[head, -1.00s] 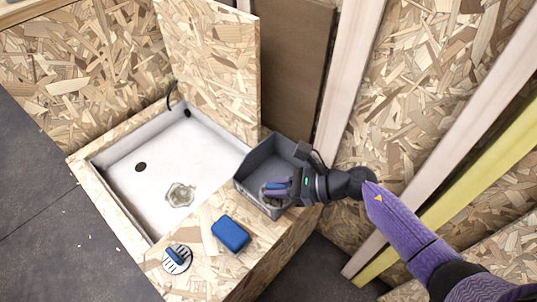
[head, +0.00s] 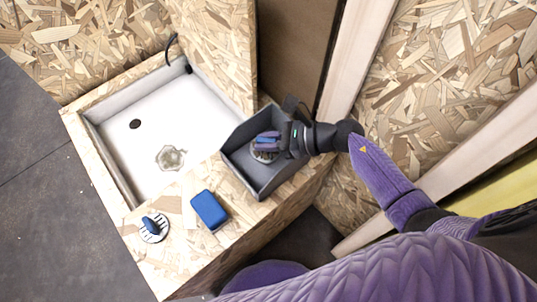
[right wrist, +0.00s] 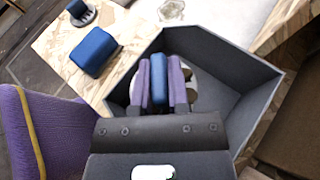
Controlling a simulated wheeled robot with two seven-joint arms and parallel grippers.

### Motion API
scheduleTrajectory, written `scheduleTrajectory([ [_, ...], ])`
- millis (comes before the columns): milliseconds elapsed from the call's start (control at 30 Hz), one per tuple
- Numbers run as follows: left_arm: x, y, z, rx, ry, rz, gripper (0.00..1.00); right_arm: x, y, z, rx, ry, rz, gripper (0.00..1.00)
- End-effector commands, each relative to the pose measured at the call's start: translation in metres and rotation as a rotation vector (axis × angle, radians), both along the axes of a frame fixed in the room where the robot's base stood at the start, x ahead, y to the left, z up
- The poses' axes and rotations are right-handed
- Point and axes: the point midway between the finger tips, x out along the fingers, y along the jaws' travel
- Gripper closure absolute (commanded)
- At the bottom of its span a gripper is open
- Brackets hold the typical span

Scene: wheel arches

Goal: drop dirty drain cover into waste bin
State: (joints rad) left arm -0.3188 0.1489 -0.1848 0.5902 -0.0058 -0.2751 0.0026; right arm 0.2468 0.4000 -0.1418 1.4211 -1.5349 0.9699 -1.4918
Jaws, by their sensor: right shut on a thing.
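My right gripper (head: 264,143) is inside the opening of the grey waste bin (head: 254,183), shut on the blue handle of a round drain cover (head: 263,156). In the right wrist view the blue handle (right wrist: 159,84) sits between the two purple fingers, and the cover's pale disc with brownish blotches (right wrist: 190,88) shows partly behind them. The bin walls (right wrist: 255,70) surround it there. I cannot tell whether the cover touches the bin's floor. My left gripper is not in view.
A second drain cover (head: 154,229), white with a blue handle, lies on the wooden ledge near a blue sponge (head: 210,210). A white basin (head: 150,150) with a dark drain hole and a dirty patch (head: 171,158) is left of the bin. An upright chipboard panel (head: 215,50) stands behind.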

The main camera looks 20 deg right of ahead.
Motion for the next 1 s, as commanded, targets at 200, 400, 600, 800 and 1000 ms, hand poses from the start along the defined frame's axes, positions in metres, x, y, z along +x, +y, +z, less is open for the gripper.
scheduleTrajectory([
  [200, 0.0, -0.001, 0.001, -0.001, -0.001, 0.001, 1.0, 0.0, 0.0, 0.002, 0.001, -0.003, 0.0, 0.74],
  [400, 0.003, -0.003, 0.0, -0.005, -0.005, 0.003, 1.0, 0.0, 0.0, 0.002, 0.0, -0.002, 0.001, 0.39],
  [600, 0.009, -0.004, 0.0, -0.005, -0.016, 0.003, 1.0, 0.0, 0.0, 0.003, 0.0, -0.002, 0.001, 0.39],
  [800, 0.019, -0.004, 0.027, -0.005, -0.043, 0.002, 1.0, 0.001, 0.0, 0.051, -0.002, -0.011, 0.002, 0.39],
  [1000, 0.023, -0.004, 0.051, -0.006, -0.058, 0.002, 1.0, 0.0, 0.0, 0.094, -0.001, -0.008, 0.002, 0.39],
])
